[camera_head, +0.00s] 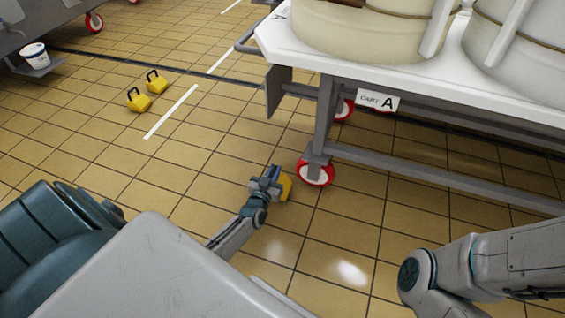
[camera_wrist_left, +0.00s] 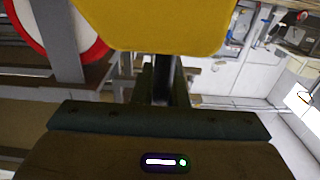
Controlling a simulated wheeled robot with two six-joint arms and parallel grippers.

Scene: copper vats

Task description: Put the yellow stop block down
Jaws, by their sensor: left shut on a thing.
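My left gripper (camera_head: 268,181) is low over the tiled floor, shut on a yellow stop block (camera_head: 285,187). The block is just left of the red-rimmed caster wheel (camera_head: 316,172) of the white-topped cart labelled A (camera_head: 377,100). In the left wrist view the block (camera_wrist_left: 155,25) fills the top middle, with its dark handle running down between the fingers. The wheel (camera_wrist_left: 95,52) shows at the upper left there. I cannot tell whether the block touches the floor or the wheel. My right gripper is out of view; only part of my right arm shows.
Two other yellow blocks with black handles (camera_head: 139,100) (camera_head: 156,82) stand on the floor at the upper left. Large pale vats (camera_head: 365,35) stand on the cart. A white bucket (camera_head: 34,55) sits on a low shelf at far left.

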